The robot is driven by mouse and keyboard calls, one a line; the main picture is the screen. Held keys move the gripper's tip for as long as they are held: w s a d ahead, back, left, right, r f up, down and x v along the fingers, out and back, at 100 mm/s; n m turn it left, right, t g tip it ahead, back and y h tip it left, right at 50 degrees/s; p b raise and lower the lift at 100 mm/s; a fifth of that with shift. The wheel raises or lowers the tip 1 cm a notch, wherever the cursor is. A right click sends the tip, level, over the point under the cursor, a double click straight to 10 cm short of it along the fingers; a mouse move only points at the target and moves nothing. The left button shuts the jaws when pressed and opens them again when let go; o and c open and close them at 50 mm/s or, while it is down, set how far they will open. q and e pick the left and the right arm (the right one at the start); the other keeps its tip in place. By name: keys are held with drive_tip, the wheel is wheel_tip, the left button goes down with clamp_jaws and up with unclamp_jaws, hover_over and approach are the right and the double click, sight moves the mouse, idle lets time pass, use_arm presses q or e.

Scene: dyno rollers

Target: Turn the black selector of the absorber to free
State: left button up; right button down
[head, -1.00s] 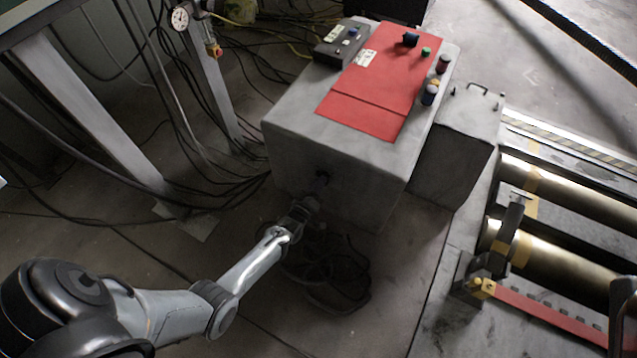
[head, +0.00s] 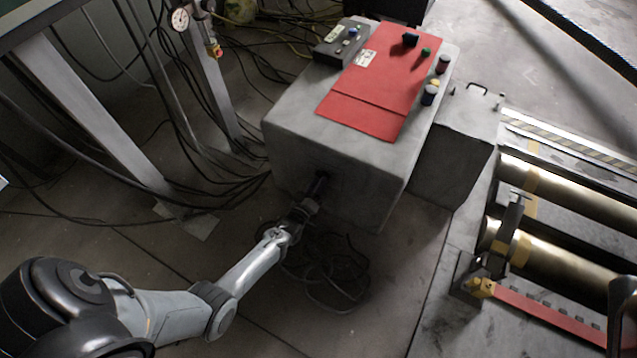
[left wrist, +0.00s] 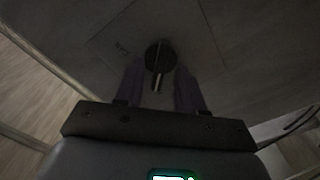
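The black selector (left wrist: 161,56) is a round dark knob on a pale panel in the left wrist view, with a narrow bar pointing down in the picture. Small dark marks, too blurred to read, lie left of it. The panel is the front side of the grey absorber box (head: 300,150) with a red top. My left gripper (head: 319,182) is at that side, its fingers hiding the selector in the head view. In the left wrist view my left gripper (left wrist: 160,88) is open, one finger either side of the bar, with gaps visible. I do not see my right gripper.
Black cables (head: 335,270) lie coiled on the floor below the box. A grey metal case (head: 460,135) stands right of it. Metal rollers (head: 565,255) with a red rail (head: 550,318) fill the lower right. A grey post (head: 95,115) and hanging cables stand at left.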

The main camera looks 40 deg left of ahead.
use_arm(q)
drive_tip(key=p+v, duration=0.4)
drive_tip(key=v, duration=0.6)
drive_tip(key=shift+s+p, duration=0.15)
drive_tip(key=shift+p, duration=0.15)
